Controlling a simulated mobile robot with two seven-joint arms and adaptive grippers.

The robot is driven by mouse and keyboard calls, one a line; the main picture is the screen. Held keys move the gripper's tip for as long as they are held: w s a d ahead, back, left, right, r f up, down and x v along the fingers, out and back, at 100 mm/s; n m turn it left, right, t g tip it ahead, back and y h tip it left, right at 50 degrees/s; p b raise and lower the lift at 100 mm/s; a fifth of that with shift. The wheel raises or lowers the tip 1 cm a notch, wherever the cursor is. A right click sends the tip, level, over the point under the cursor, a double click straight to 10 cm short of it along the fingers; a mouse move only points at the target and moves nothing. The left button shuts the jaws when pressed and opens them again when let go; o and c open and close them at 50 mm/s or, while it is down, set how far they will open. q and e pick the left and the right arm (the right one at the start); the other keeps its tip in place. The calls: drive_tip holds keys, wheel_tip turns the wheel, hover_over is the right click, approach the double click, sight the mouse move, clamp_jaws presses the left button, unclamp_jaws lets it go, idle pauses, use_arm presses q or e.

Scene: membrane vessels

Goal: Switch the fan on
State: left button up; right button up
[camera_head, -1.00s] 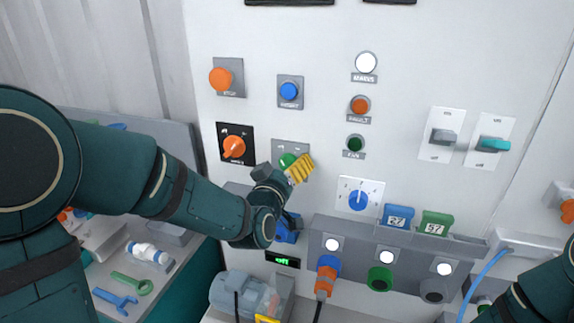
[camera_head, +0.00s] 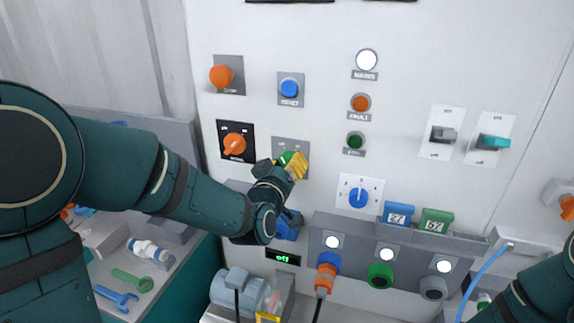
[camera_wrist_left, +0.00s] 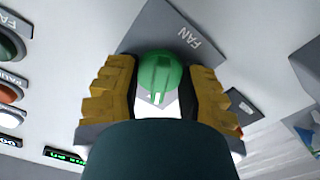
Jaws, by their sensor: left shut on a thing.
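The fan switch is a green rotary knob (camera_head: 286,158) on a grey plate (camera_head: 277,145) on the white panel. In the left wrist view the knob (camera_wrist_left: 160,75) sits between my yellow fingers, with the word FAN on its plate. My left gripper (camera_head: 295,164) is shut on this knob and hides part of it in the head view. The dark green fan lamp (camera_head: 356,140) looks unlit. A small display (camera_head: 283,258) below reads "off". My right gripper is out of view; only part of that arm shows at bottom right.
An orange selector knob (camera_head: 234,145) is close left of the fan knob. A blue button (camera_head: 290,88) is above it, and a blue dial (camera_head: 358,197) is to the right. A ledge (camera_head: 340,225) with sockets and an orange plug (camera_head: 326,275) juts out below.

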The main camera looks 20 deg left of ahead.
use_arm(q)
drive_tip(key=shift+m+b, duration=0.9)
drive_tip(key=shift+m, duration=0.3)
drive_tip(key=m+b, duration=0.1)
drive_tip(key=m, duration=0.1)
drive_tip(key=shift+m, duration=0.4)
drive_tip(key=m, duration=0.2)
drive_tip(key=shift+a+m+b, duration=0.1)
drive_tip(key=shift+m+b, duration=0.2)
drive_tip(key=shift+m, duration=1.9)
drive_tip(key=shift+r, duration=0.1)
drive_tip(key=o, duration=1.3)
drive_tip(key=shift+w, duration=0.15)
